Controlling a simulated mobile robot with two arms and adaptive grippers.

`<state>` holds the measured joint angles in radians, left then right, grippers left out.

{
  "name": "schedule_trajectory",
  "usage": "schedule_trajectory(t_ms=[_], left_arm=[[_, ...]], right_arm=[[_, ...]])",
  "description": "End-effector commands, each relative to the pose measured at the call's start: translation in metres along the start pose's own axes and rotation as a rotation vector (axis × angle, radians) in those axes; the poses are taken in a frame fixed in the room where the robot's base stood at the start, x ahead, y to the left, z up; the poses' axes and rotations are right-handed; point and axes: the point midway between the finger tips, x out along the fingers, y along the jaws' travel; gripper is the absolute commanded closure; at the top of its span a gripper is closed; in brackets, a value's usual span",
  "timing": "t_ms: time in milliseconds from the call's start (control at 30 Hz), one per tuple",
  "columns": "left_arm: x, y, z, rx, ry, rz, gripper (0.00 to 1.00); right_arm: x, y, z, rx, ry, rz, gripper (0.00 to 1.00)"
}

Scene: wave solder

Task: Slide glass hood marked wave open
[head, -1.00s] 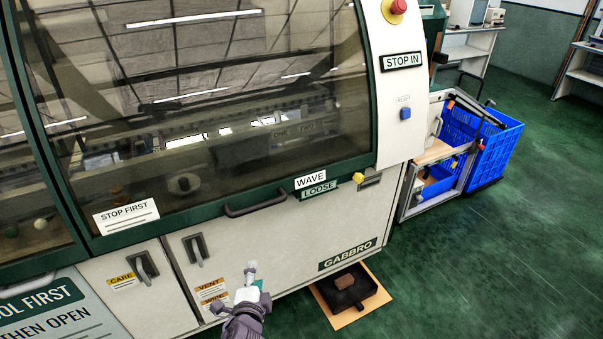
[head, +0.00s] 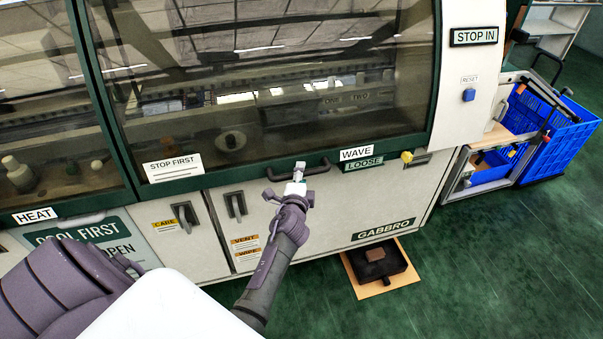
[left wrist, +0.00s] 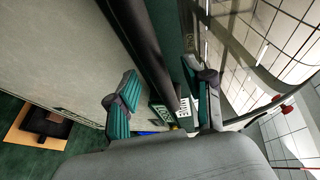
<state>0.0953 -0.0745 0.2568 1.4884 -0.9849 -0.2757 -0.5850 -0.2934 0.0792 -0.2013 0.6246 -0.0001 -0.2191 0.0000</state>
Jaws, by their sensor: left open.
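The glass hood marked WAVE (head: 270,75) is down over the machine front, its WAVE label (head: 356,153) on the green lower frame. Its dark bar handle (head: 318,170) is on that lower edge, left of the label. My left gripper (head: 298,178) is at the handle in the head view. In the left wrist view the gripper (left wrist: 160,88) is open, and the handle bar (left wrist: 138,40) runs between its two teal-padded fingers. I cannot tell whether the pads touch the bar. My right gripper is not in view.
A HEAT hood (head: 50,120) is to the left. A yellow knob (head: 407,157) and a LOOSE label (head: 363,164) are beside the WAVE label. A black tray (head: 378,266) lies on the floor below. Blue crates (head: 562,135) stand at right; the green floor before them is clear.

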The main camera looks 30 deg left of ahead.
Motion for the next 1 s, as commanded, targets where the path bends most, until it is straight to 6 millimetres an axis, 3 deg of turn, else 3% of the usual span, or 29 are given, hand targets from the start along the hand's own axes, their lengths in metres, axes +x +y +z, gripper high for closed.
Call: schedule_trajectory(t_ms=[167,467,767,1000], left_arm=[[0.013,0.000,0.000,0.001,0.001,-0.001,0.48],[0.014,0.000,0.000,0.001,0.000,0.000,0.50],[0.014,0.000,0.000,0.000,0.001,0.000,1.00],[0.013,0.000,0.000,0.000,0.001,0.000,1.00]], right_arm=[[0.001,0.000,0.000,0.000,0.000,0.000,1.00],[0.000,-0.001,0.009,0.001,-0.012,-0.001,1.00],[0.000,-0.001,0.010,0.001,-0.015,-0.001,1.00],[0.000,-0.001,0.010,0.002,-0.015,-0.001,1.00]])
